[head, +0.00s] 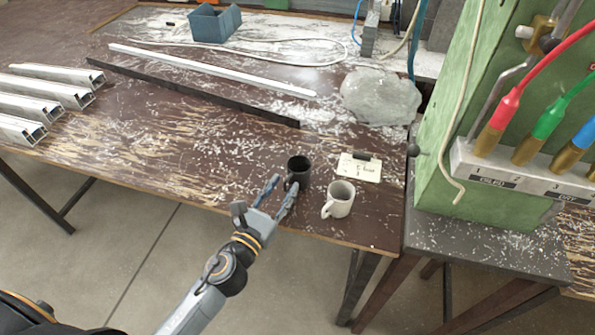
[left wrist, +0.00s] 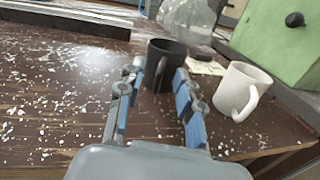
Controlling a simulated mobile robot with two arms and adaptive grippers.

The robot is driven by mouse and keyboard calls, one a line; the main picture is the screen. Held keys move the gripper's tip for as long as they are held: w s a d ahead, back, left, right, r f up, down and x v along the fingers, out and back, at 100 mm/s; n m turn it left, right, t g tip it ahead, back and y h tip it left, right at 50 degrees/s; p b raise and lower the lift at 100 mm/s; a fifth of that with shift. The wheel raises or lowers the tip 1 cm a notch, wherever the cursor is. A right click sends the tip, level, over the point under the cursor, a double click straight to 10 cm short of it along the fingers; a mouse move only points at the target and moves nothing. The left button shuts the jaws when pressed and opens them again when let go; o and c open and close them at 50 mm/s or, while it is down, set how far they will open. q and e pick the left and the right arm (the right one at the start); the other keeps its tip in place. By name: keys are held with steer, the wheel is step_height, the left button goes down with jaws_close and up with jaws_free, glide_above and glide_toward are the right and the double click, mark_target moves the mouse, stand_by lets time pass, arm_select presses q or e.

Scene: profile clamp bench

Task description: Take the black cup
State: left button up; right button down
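The black cup (head: 298,170) stands upright on the brown bench near its front edge. It also shows in the left wrist view (left wrist: 165,62), just ahead of the fingertips and between their lines. My left gripper (head: 281,187) is open, its two blue-padded fingers spread on the near side of the cup. Whether a finger touches the cup I cannot tell. A white mug (head: 341,200) stands upright to the right of the black cup, close to the right finger in the left wrist view (left wrist: 240,90). My right gripper is not in view.
A small card with a clip (head: 359,168) lies behind the mugs. A clear plastic bag (head: 381,96) lies farther back. A green machine (head: 465,130) with coloured hoses stands at the right. Metal profiles (head: 50,90) lie at the left. White chips litter the bench.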

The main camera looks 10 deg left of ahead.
arm_select(q)
steer(key=shift+w+d, duration=0.1)
steer(key=shift+w, duration=0.2)
steer(key=shift+s, duration=0.1)
jaws_close()
